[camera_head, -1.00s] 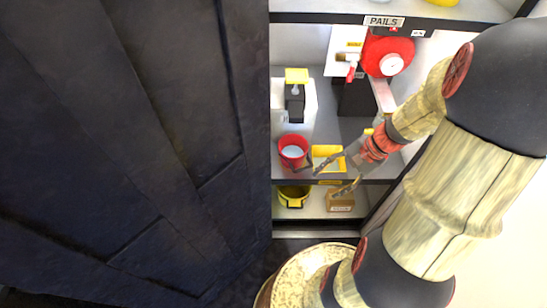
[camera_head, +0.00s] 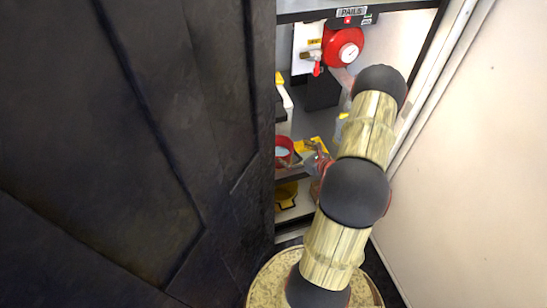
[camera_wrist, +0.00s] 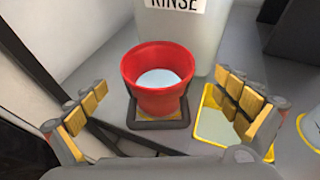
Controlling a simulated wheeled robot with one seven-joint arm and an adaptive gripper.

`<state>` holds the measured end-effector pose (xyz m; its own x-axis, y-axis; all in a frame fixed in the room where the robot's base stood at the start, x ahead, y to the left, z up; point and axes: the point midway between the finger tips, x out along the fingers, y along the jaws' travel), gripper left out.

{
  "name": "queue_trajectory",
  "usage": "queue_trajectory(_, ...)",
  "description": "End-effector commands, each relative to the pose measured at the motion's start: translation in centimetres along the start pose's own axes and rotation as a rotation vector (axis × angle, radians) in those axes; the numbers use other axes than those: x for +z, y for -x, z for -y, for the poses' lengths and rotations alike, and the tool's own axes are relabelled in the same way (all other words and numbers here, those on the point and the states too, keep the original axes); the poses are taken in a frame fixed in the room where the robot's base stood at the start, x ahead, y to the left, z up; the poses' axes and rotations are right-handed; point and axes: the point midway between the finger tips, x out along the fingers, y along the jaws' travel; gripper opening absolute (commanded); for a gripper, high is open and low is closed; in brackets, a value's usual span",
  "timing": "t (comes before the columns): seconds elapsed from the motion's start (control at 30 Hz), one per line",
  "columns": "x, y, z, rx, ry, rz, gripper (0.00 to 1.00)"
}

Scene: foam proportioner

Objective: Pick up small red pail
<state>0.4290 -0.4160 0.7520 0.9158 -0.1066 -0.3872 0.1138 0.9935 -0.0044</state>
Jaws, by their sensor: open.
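The small red pail (camera_wrist: 157,98) stands upright on a dark square base in the middle of the wrist view, with a pale round surface inside it. In the head view the red pail (camera_head: 284,148) shows on the shelf, partly cut off by the dark panel at left. My gripper (camera_wrist: 165,115) is open, its yellow-padded fingers apart to the left and right of the pail, not visibly touching it. In the head view my gripper (camera_head: 308,160) is at the shelf beside the pail, partly hidden by my arm.
A yellow-rimmed tray (camera_wrist: 262,152) sits just right of the pail. A pale container marked RINSE (camera_wrist: 182,35) stands behind it. A large dark panel (camera_head: 140,150) fills the left, and a pale wall (camera_head: 480,160) stands at right. A yellow container (camera_head: 286,195) is on the shelf below.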

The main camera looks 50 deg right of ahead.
Motion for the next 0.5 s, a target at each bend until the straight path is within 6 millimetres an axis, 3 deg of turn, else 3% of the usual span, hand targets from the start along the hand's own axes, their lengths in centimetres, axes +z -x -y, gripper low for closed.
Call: queue_trajectory(0.5,-0.5,-5.0,-0.5,0.005,-0.003,0.005,1.00)
